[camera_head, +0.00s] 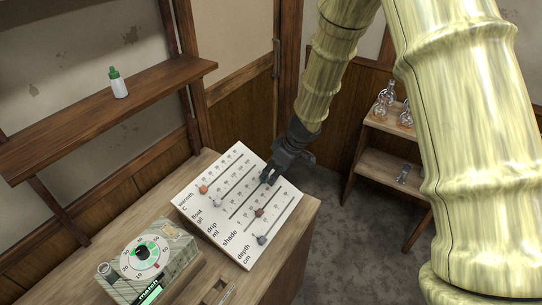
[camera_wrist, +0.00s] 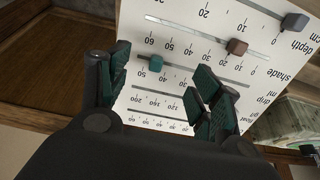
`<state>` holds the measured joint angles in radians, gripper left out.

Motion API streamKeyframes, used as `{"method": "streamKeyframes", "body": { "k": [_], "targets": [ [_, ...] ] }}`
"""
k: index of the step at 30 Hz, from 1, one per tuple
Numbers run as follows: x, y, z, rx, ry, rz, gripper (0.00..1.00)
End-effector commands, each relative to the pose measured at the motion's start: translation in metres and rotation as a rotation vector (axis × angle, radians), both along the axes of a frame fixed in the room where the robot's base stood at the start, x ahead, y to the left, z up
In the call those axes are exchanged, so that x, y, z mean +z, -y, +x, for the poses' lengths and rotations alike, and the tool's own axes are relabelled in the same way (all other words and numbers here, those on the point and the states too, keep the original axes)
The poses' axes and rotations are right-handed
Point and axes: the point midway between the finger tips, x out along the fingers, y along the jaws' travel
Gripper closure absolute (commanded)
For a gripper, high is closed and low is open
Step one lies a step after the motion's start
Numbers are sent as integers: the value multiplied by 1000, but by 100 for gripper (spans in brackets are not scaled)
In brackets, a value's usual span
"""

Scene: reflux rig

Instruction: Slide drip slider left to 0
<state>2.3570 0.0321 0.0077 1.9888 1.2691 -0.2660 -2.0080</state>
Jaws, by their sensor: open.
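The white slider panel (camera_head: 188,207) lies tilted on the wooden bench, with lettered scales. The drip slider's teal knob (camera_wrist: 157,62) shows in the wrist view near the left, high end of its slot, around 40 to 50. Its 0 end is to the right there, partly hidden by a finger. My gripper (camera_wrist: 163,63) is open, its dark green fingers apart on either side of the knob in that view; contact cannot be told. In the head view my gripper (camera_head: 268,179) is at the panel's upper right part, hiding part of the drip slot.
The brown shade knob (camera_wrist: 237,46) and grey depth knob (camera_wrist: 294,21) sit on neighbouring slots. The orange warmth knob (camera_head: 203,189) is at the panel's left. A dial device (camera_head: 143,257) stands beside the panel. Glass flasks (camera_head: 387,95) stand on a shelf at right.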

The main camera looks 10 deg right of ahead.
Motion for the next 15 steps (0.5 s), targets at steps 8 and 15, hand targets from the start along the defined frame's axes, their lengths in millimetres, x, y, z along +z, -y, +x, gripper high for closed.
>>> {"method": "streamKeyframes", "body": {
  "k": [8, 15],
  "targets": [
    [3, -4, 11, 16, 17, 12, 36],
    [-16, -9, 17, 15, 14, 10, 36]
  ]
}}
